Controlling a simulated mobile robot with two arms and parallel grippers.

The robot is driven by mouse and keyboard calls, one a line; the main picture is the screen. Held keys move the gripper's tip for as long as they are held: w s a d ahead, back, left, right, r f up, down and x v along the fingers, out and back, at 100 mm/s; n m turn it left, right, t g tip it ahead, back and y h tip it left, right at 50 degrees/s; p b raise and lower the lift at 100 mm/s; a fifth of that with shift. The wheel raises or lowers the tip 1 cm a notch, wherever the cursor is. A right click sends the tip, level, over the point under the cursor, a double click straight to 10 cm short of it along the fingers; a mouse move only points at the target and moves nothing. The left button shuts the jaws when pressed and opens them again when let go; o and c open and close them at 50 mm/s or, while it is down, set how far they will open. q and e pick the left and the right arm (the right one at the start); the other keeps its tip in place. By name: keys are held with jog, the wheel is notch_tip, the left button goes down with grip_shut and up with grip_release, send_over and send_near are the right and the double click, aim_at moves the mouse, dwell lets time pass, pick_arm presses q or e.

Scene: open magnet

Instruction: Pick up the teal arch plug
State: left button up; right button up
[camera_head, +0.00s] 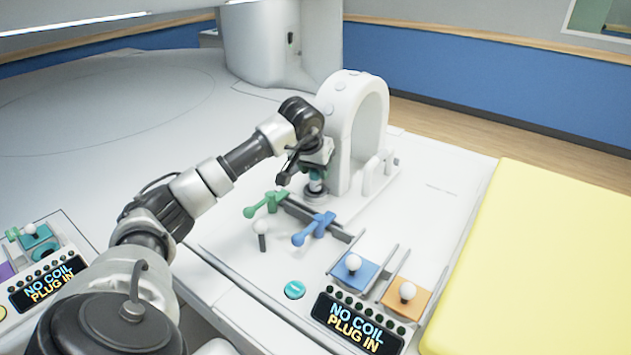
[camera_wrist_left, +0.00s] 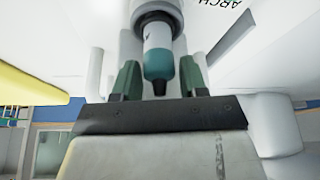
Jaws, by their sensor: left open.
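The teal arch plug (camera_head: 316,187) is a small grey and teal cylinder near the foot of the white arch (camera_head: 343,110). In the left wrist view the plug (camera_wrist_left: 159,62) shows its teal band and narrow dark tip, centred between my two fingers. My left gripper (camera_head: 312,172) is at the plug and partly covers it in the head view. In the left wrist view my left gripper (camera_wrist_left: 159,82) is open, with a visible gap on each side of the plug. I cannot tell how deep the plug sits between the fingers. My right gripper is not in view.
A green lever (camera_head: 266,203) and a blue lever (camera_head: 314,229) stand just in front of the plug, with a white-knobbed post (camera_head: 261,234) nearby. Blue (camera_head: 354,270) and orange (camera_head: 406,296) knobbed sliders and a "NO COIL PLUG IN" display (camera_head: 358,322) are nearer. A yellow pad (camera_head: 545,265) lies right.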

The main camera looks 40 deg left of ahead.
pick_arm(q)
jog(key=c, duration=0.7)
jog(key=shift+r, duration=0.2)
jog(key=shift+r, duration=0.25)
notch_tip(320, 180, up, 4)
jog(key=shift+f, duration=0.15)
jog(key=s+d+r, duration=0.1)
jog(key=d+r, duration=0.1)
jog(key=d, duration=0.1)
jog(key=s+d+r, duration=0.2)
jog(key=d, duration=0.2)
jog(key=s+d+r+b, duration=0.1)
jog(key=s+d+r, duration=0.1)
jog(key=d, duration=0.1)
jog(key=shift+d+r, duration=0.25)
jog(key=shift+d, duration=0.1)
